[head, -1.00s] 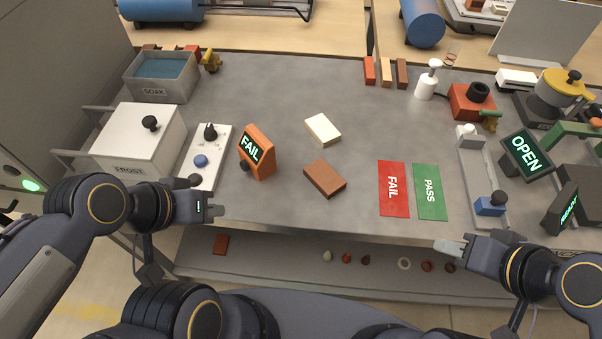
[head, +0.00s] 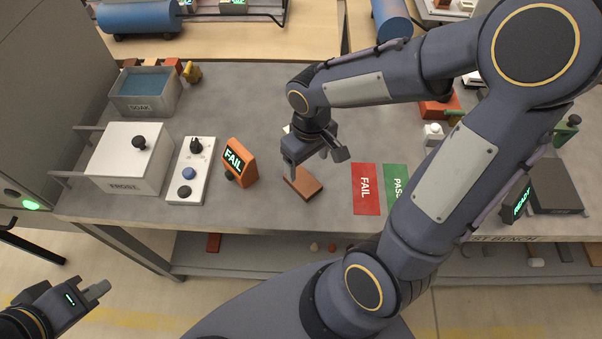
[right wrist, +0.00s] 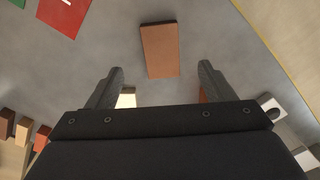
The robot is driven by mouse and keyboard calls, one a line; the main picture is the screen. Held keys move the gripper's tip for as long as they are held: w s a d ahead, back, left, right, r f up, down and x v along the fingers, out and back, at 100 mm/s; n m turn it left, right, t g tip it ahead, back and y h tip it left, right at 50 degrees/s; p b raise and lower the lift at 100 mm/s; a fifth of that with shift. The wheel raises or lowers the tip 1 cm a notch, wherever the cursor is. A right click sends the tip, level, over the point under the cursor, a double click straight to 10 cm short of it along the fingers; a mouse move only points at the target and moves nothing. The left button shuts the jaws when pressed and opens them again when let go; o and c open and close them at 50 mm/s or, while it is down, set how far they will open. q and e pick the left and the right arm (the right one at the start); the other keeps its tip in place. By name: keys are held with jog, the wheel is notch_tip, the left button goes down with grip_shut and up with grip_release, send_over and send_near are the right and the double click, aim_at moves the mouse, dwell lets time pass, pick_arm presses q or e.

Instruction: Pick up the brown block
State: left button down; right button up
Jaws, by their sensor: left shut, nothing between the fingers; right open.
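The brown block (head: 304,184) lies flat on the grey bench top, left of the red FAIL card. My right gripper (head: 315,165) is open above and just behind it, hiding part of the bench there. In the right wrist view the brown block (right wrist: 160,50) lies beyond the two spread fingertips (right wrist: 161,78), roughly centred between them, with nothing held. My left gripper (head: 95,291) is shut and empty, low at the left, off the front of the bench.
An orange FAIL display (head: 238,162) stands left of the block. A red FAIL card (head: 366,190) and a green PASS card (head: 396,182) lie to its right. A cream block (right wrist: 126,98) is partly hidden by my right gripper. The FROST box (head: 128,158) stands at the left.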

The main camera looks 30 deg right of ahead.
aim_at(304, 181)
jog(key=shift+w+f, duration=0.2)
jog(key=shift+f, duration=0.1)
jog(key=f, duration=0.7)
jog(key=shift+w+a+f, duration=0.15)
jog(key=shift+a+f, duration=0.05)
jog(key=shift+f, duration=0.15)
jog(key=c, duration=1.2)
jog(key=shift+o, duration=0.2)
jog(key=shift+r, duration=0.15)
